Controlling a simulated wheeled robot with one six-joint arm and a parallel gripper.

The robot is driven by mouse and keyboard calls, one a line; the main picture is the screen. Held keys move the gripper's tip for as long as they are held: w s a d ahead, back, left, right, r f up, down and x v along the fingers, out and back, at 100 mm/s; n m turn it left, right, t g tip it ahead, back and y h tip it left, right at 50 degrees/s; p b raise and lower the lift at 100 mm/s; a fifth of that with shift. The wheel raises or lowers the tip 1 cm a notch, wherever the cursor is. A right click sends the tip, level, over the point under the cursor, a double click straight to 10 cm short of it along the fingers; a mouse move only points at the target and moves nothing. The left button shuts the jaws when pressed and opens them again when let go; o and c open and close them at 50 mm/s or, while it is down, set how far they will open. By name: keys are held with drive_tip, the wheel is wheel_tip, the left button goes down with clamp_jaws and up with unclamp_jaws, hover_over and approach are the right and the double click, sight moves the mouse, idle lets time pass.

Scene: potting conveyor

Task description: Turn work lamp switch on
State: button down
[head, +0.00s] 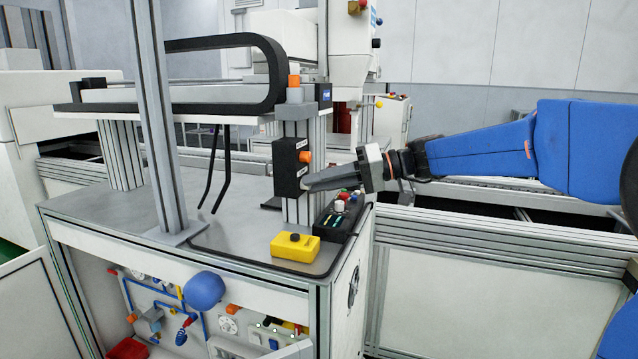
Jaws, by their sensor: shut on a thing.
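A black switch box (288,165) is mounted on a grey aluminium post above the workbench. An orange knob (305,157) sticks out of its upper half, below a small white label. A second small label shows lower on the box. My gripper (306,186) comes in from the right, with its grey fingertips at the lower part of the box, below the orange knob. It is shut on the lower switch, which the fingers hide. Which label names the work lamp is too small to read, and the switch's position cannot be seen.
A yellow box with a black button (295,247) and a black control panel with coloured buttons (338,219) stand on the bench (225,238) just below my gripper. An upright aluminium post (160,120) stands to the left. A conveyor frame (480,240) runs along the right.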

drive_tip(key=m, duration=0.1)
drive_tip(key=m+g+y, duration=0.1)
drive_tip(key=m, duration=0.1)
drive_tip(key=m+y, duration=0.1)
drive_tip(key=shift+w+d+f, duration=0.1)
drive_tip(key=shift+w+f, duration=0.05)
drive_tip(key=shift+f, duration=0.1)
drive_tip(key=m+y, duration=0.1)
drive_tip(key=m, duration=0.1)
drive_tip(key=m+y, duration=0.1)
drive_tip(key=m, duration=0.2)
drive_tip(key=shift+f+m, duration=0.2)
drive_tip(key=shift+m, duration=0.1)
idle(0.5)
drive_tip(key=c, duration=1.6)
unclamp_jaws()
drive_tip(key=d, duration=0.5)
drive_tip(key=d+f, duration=0.1)
drive_tip(key=d, duration=0.5)
drive_tip(key=d+f, duration=0.1)
drive_tip(key=d, duration=0.5)
drive_tip(key=shift+w+d, duration=0.15)
drive_tip(key=shift+w, duration=0.1)
